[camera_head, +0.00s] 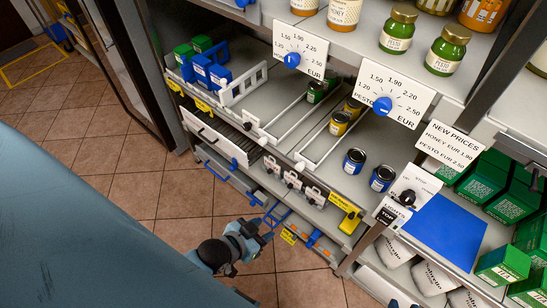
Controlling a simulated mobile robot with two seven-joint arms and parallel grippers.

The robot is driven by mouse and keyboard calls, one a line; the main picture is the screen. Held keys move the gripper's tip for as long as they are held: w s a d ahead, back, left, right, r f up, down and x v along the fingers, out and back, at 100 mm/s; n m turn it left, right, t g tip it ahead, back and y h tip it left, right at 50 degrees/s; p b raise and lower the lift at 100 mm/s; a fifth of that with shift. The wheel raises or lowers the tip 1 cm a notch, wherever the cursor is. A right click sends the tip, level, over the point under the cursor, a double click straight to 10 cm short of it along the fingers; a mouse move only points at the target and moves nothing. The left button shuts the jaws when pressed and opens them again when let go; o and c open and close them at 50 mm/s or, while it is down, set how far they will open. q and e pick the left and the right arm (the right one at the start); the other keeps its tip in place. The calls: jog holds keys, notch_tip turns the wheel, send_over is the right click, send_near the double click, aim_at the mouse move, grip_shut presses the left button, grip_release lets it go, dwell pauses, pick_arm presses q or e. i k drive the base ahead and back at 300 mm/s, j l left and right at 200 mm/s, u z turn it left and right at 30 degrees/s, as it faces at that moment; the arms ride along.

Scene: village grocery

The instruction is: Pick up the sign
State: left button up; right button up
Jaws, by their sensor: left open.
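Several signs show, and I cannot tell which one is meant. A white sign reading "NEW PRICES, HONEY EUR 1.90, PESTO EUR 2.50" (450,146) stands at the right, above the blue mat. A small yellow label with dark print (288,236) is low at the shelf's front edge. My left gripper (272,220) is open, with blue fingers, low in front of the shelf, close to the yellow label and apart from the white sign. I see nothing between its fingers. My right gripper is out of view.
White price dials with blue knobs (292,60) hang under the upper shelf, which holds jars (397,29). Cans (354,161) stand in lanes below. A blue mat (445,231) lies beside green boxes (504,265) at the right. The tiled floor (125,175) is clear at the left.

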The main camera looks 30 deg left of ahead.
aim_at(272, 166)
jog(key=j+z, duration=0.3)
jog(key=j, duration=1.3)
jog(key=k+j+z, duration=0.1)
jog(key=j, duration=0.45)
jog(key=k+j, duration=0.1)
jog(key=j, duration=2.05)
jog(key=i+j, duration=0.3)
jog(key=j+z, duration=0.05)
jog(key=j, duration=0.05)
